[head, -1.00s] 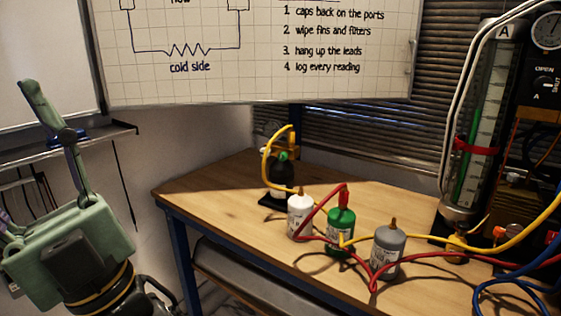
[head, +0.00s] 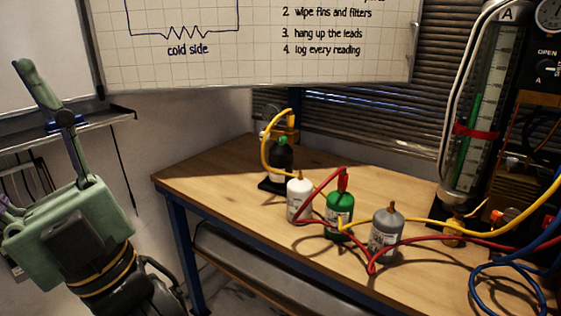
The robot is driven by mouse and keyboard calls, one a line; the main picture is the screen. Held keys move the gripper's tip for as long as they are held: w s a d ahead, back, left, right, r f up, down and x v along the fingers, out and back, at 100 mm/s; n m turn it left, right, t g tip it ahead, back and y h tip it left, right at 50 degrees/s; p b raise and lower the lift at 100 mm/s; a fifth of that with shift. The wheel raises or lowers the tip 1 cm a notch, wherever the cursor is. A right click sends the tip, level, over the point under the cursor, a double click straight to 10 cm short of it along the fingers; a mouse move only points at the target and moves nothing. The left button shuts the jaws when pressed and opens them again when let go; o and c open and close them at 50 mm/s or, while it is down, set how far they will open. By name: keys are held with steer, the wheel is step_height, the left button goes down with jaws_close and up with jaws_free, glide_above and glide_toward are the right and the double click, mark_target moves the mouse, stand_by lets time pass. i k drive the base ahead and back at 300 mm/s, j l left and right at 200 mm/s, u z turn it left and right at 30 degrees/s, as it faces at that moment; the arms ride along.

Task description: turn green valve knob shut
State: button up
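My gripper (head: 48,105) is at the left edge of the head view, in the air left of the workbench. One pale green finger points up with nothing against its tip. The other finger is mostly cut off by the frame edge. The fingers look spread and empty. A small green knob-like piece (head: 283,141) sits atop a black bottle-shaped body (head: 280,160) at the back of the bench. It is far to the right of my gripper. I cannot tell for certain that it is the valve knob, or how far it is turned.
The wooden bench (head: 215,180) holds a white bottle (head: 299,201), a green bottle (head: 339,217) and a grey bottle (head: 387,232). Yellow and red leads loop among them. A gauge column (head: 475,115) and blue hoses (head: 490,285) stand right. A whiteboard (head: 250,65) hangs behind.

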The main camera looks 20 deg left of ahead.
mark_target(282, 139)
steer(key=i+u, duration=0.2)
steer(key=u, duration=0.25)
steer(key=i+u, duration=0.2)
steer(key=u, duration=0.2)
steer(key=i+l+u, duration=0.2)
steer(key=u, duration=0.25)
